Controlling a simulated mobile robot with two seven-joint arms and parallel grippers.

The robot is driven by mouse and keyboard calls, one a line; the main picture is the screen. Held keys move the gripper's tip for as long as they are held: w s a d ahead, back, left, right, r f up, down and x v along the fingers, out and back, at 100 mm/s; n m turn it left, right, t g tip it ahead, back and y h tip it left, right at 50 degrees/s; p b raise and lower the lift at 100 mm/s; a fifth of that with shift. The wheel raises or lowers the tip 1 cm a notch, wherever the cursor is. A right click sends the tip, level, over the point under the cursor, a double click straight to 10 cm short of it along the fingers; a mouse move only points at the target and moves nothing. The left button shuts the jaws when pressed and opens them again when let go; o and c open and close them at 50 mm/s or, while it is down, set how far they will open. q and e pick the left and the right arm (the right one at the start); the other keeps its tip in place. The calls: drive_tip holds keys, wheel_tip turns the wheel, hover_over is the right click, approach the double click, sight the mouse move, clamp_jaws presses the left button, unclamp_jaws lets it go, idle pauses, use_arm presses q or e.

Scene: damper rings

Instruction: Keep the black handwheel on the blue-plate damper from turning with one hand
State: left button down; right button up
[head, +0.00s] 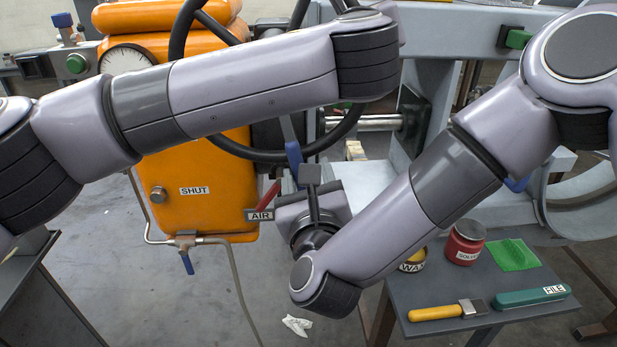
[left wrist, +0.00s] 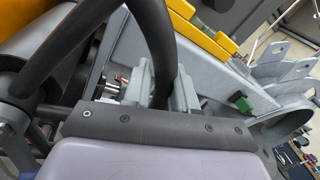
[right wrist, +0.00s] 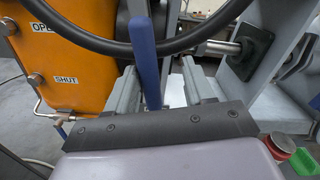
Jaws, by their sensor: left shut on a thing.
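The black handwheel (head: 345,122) stands in front of the orange damper body (head: 190,180); my left arm crosses in front of it. In the left wrist view its black rim (left wrist: 156,45) passes between the fingers of my left gripper (left wrist: 152,92), which is shut on it. In the head view the left fingers are hidden. My right gripper (head: 309,178) is below the wheel's lower rim. In the right wrist view a blue lever (right wrist: 143,50) lies between its fingers (right wrist: 160,98), with a gap at one side; they are open. I cannot make out a blue plate.
A side table (head: 400,300) at lower right holds a wax tin (head: 413,262), a red solvent jar (head: 465,243), a green cloth (head: 513,255), a yellow-handled brush (head: 435,313) and a file box (head: 530,297). A red lever (head: 268,196) and pipework are near my right gripper.

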drive_tip(key=c, duration=0.4)
drive_tip(key=a+m, duration=0.2)
drive_tip(key=a, duration=0.1)
drive_tip(key=a+m, duration=0.1)
drive_tip(key=shift+a+f+m, duration=0.25)
drive_tip(key=shift+f+m, duration=0.05)
drive_tip(key=shift+f, duration=0.05)
drive_tip(key=shift+a+r+m, duration=0.2)
drive_tip(key=shift+a+m, duration=0.65)
drive_tip(key=shift+a, duration=0.3)
drive_tip(key=shift+a+r+m, duration=0.15)
drive_tip(key=shift+a+m, duration=0.7)
drive_tip(key=shift+a, duration=0.3)
